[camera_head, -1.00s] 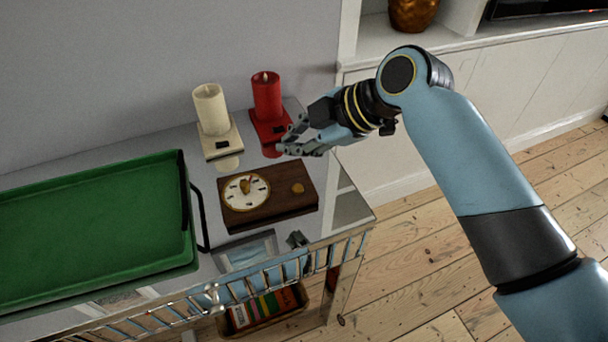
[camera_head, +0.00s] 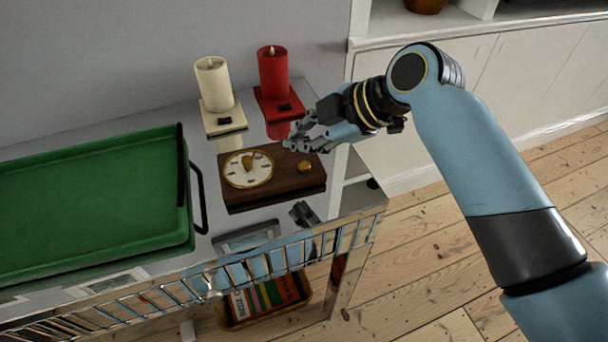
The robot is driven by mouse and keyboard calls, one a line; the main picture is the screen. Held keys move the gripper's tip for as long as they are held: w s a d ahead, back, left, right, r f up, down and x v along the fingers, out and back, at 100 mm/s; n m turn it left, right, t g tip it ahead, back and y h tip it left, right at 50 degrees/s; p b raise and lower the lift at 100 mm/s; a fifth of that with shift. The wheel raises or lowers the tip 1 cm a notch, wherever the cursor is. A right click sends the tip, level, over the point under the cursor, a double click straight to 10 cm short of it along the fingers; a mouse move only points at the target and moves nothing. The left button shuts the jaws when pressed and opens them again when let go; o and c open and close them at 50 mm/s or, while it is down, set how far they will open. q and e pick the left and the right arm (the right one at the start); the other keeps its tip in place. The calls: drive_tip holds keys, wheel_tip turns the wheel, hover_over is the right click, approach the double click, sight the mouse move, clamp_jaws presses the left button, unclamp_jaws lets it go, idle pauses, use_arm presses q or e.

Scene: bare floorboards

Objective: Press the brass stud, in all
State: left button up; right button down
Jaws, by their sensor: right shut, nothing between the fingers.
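A dark wooden box (camera_head: 280,187) lies on the glossy table top. On its top are a white dial (camera_head: 238,174) with brass hands and, to the right, a round brass stud (camera_head: 304,166). My right gripper (camera_head: 297,142) comes in from the right, its fingers shut and empty. In the picture its fingertips overlap the box's far edge, just beyond the stud. A narrow gap shows between fingers and stud, but their height above the box is hard to judge. The stud itself is in plain sight. My left gripper is not in view.
A green tray (camera_head: 186,240) with a black handle stands left of the box. A cream candle (camera_head: 214,84) and a red candle (camera_head: 273,72) stand on bases behind it. A metal rail (camera_head: 260,266) runs along the table's front. Books (camera_head: 265,297) lie below.

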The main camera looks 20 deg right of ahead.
sight(302, 168)
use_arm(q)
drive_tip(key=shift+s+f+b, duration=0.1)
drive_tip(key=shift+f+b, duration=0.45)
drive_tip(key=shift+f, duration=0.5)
use_arm(e)
drive_tip(key=shift+f, duration=1.5)
drive_tip(key=shift+f, duration=0.15)
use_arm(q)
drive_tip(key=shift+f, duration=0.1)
use_arm(e)
drive_tip(key=shift+f, duration=0.3)
use_arm(q)
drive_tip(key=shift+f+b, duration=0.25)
drive_tip(key=shift+b, duration=0.05)
use_arm(e)
drive_tip(key=shift+f, duration=0.4)
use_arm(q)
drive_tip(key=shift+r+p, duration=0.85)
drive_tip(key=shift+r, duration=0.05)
use_arm(e)
drive_tip(key=shift+r, duration=0.85)
wheel_tip(302, 168, up, 5)
drive_tip(key=p, duration=0.5)
drive_tip(key=shift+r, duration=0.1)
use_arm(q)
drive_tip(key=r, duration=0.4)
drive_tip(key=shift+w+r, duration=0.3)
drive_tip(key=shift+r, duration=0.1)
